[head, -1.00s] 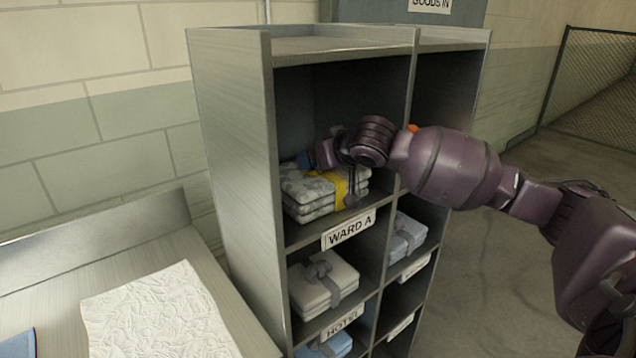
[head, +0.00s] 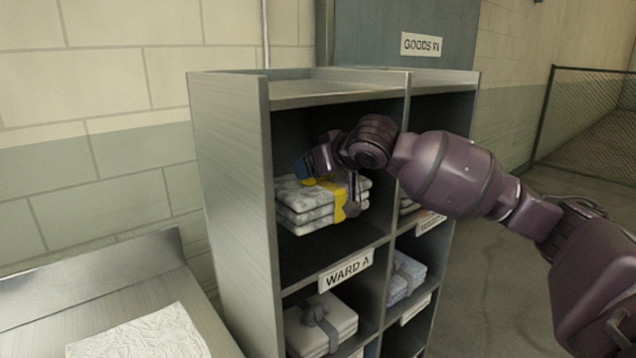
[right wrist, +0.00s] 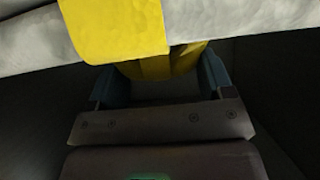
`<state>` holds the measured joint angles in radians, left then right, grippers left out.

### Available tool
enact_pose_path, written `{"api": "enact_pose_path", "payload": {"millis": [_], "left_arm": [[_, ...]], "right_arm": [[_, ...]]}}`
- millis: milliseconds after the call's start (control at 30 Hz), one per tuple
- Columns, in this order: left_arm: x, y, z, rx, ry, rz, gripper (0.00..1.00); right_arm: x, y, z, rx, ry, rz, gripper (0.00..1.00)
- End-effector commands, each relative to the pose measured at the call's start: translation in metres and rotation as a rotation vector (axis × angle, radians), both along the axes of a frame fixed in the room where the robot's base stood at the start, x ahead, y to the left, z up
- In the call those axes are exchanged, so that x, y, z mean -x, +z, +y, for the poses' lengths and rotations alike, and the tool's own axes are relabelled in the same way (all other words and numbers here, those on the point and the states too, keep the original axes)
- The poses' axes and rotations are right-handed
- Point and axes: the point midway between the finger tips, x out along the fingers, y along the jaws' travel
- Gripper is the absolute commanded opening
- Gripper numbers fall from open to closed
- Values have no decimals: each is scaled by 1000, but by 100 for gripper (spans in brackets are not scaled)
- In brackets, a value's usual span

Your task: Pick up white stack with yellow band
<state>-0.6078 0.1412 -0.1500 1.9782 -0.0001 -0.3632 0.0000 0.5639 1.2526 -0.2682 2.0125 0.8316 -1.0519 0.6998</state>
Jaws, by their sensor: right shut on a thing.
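The white-grey stack of folded cloths (head: 300,212) with a yellow band (head: 339,203) is in the WARD A compartment, with a dark gap beneath it above the shelf board. My right gripper (head: 328,182) reaches in from the right over the stack, shut on the banded stack. One blue fingertip shows at its top left; the gripper hides part of the top. In the right wrist view the yellow band (right wrist: 115,28) and pale cloth (right wrist: 250,15) fill the top, and yellow shows between the blue fingers (right wrist: 160,75). My left gripper is not in view.
The shelf unit's left side wall (head: 230,190) and middle divider (head: 396,150) flank the stack closely. A WARD A label (head: 346,268) is on the shelf edge. Below sits another banded stack (head: 318,325). A table with white cloth (head: 140,335) stands at lower left.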

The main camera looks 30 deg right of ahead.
Motion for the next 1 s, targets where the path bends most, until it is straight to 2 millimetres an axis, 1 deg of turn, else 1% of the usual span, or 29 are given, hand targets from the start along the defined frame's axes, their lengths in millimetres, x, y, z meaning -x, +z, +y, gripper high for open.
{"api": "enact_pose_path", "payload": {"millis": [367, 700, 1000], "left_arm": [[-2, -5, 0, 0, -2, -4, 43], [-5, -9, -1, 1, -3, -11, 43], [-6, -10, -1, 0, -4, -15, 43]], "right_arm": [[41, -1, -4, 2, 0, -3, 7], [89, -1, -7, 4, 0, -1, 7], [123, -1, -10, -1, 1, -1, 7]]}}
